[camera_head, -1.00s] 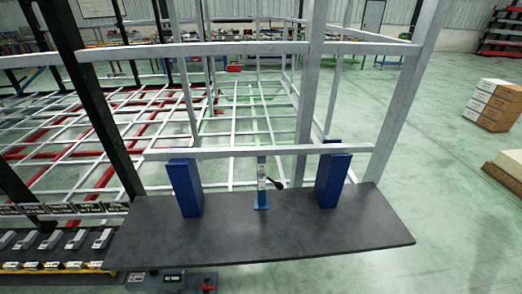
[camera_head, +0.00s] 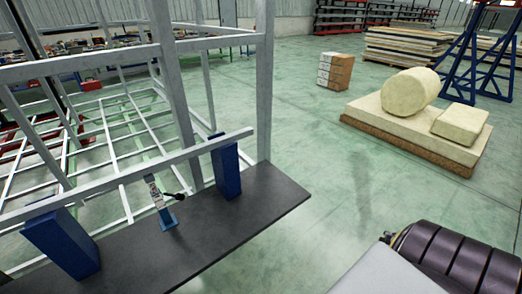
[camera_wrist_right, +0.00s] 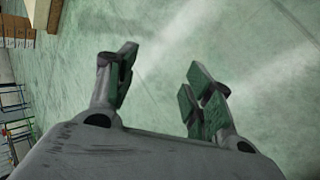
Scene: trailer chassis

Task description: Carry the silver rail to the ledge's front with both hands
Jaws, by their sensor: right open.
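The silver rail (camera_head: 120,181) lies across the tops of two blue blocks, one left (camera_head: 62,240) and one right (camera_head: 226,172), on the dark ledge (camera_head: 262,195). A blue stand with a black-knobbed lever (camera_head: 163,208) stands between the blocks, close to the rail. My right gripper (camera_wrist_right: 160,80) is open and empty in the right wrist view, with only green floor between its fingers. It is apart from the rail. My left gripper is not in view.
Grey upright posts (camera_head: 178,90) of the frame stand behind the ledge. Cardboard boxes (camera_head: 334,70) and a pale padded platform (camera_head: 415,133) with a roll are on the floor at right. Open floor lies between them and the ledge. Part of my arm shows at lower right.

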